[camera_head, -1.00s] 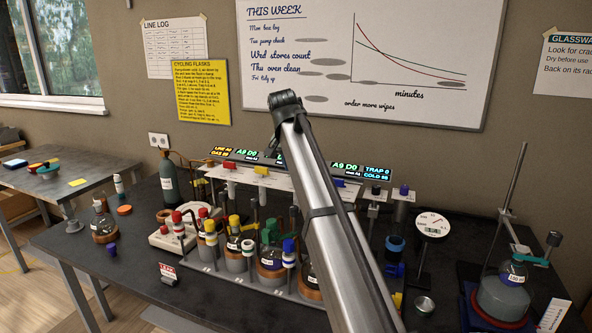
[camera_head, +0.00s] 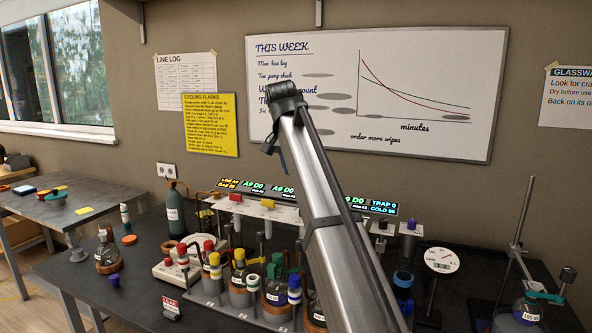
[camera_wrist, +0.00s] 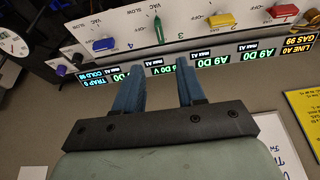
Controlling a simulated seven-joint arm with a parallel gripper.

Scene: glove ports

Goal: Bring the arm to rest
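My arm (camera_head: 325,195) rises from the lower edge, right of centre, and leans up and left in the head view. Its dark upper joint (camera_head: 284,98) stands in front of the whiteboard. I cannot tell how far the fingertips are from the panel.
Flasks with coloured caps (camera_head: 240,280) crowd the dark bench below my arm. A dial gauge (camera_head: 441,260) and a stand with a flask (camera_head: 526,312) are to the right. The whiteboard (camera_head: 470,70) hangs behind. Space above the bench at left looks free.

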